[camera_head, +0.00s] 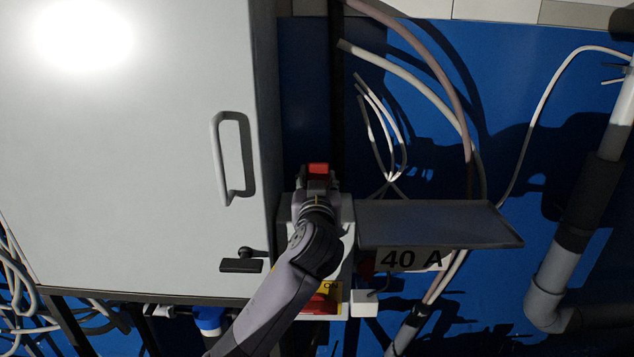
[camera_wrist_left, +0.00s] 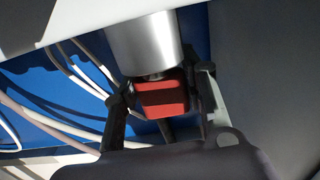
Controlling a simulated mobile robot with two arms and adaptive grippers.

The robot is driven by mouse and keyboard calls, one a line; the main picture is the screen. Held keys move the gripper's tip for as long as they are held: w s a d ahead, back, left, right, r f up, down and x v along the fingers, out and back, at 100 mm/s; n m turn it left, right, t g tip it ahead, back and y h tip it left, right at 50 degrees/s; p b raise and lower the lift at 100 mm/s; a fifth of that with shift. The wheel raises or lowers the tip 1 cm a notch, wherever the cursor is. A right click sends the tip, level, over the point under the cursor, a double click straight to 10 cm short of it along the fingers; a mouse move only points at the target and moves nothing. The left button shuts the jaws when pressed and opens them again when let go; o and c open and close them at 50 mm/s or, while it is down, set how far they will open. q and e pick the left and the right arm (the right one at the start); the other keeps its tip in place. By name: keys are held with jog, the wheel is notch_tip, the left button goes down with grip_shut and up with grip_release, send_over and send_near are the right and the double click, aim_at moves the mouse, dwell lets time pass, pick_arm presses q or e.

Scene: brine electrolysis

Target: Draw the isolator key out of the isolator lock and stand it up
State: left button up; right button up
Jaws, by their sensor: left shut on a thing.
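The isolator key has a red block-shaped head (camera_head: 318,169), which also shows in the left wrist view (camera_wrist_left: 162,99). My left gripper (camera_head: 317,178) is shut on this head, with one dark finger on each side of it. The isolator lock is a silver cylinder (camera_wrist_left: 148,42) directly beyond the key head in the left wrist view. A short piece of dark metal shows between head and cylinder; how deep the key sits cannot be told. In the head view my gripper and wrist hide the lock. My right gripper is not in view.
A large grey cabinet (camera_head: 120,170) with a handle (camera_head: 233,158) stands close left of my gripper. A grey shelf (camera_head: 440,222) with an empty top juts out to the right, above a "40 A" label (camera_head: 412,259). A red switch (camera_head: 322,302) is below. Cables (camera_head: 440,95) hang behind.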

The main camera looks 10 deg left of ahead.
aim_at(318, 162)
pick_arm(q)
jog(key=shift+c, duration=0.7)
jog(key=shift+r, duration=0.25)
jog(key=shift+r+p, duration=0.3)
jog(key=shift+p, duration=0.05)
jog(key=shift+r+p, duration=0.3)
jog(key=shift+r, duration=0.2)
jog(key=shift+r+p, duration=0.3)
jog(key=shift+r, duration=2.1)
